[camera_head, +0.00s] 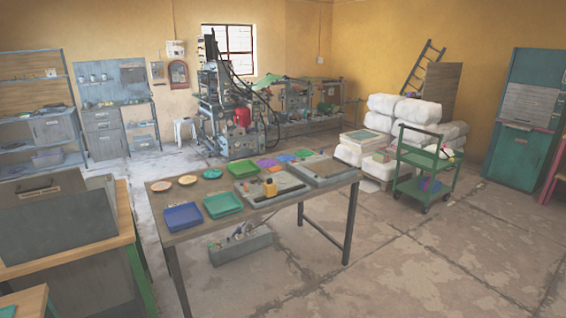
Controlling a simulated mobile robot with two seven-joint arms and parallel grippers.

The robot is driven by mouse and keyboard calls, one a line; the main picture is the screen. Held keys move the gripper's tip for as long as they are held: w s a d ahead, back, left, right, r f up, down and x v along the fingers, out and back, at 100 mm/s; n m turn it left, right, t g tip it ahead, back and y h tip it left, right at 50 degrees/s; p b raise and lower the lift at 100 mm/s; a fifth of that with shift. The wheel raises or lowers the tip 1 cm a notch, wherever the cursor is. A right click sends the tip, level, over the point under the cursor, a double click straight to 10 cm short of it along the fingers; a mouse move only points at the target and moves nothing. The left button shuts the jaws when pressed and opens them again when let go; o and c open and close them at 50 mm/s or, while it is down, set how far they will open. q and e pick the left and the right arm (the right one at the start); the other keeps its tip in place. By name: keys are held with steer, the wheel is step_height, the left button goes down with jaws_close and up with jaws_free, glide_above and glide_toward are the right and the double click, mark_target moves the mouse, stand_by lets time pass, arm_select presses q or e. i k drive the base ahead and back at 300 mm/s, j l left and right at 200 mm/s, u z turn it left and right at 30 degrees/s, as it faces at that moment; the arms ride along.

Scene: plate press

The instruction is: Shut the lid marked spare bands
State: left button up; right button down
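A large grey box (55,240) stands on the wood-topped bench at the lower left. A grey panel (35,205) with a dark handle and a small pale label is at its back left; it seems to be a raised lid, but I cannot be sure. The label is too small to read, so I cannot confirm that it says spare bands. A long grey box (240,246) sits on the floor under the middle table, with items on or in it that are too small to tell. Neither of my grippers is in view.
A green cart (427,170) stands near white bundles (418,110). A machine (225,110) stands behind. The floor at right front is clear.

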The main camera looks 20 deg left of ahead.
mark_target(37, 189)
steer(key=i+j+u, duration=0.15)
steer(key=i+u, duration=0.15)
steer(key=u, duration=0.2)
steer(key=i+u, duration=0.65)
steer(key=u, duration=0.3)
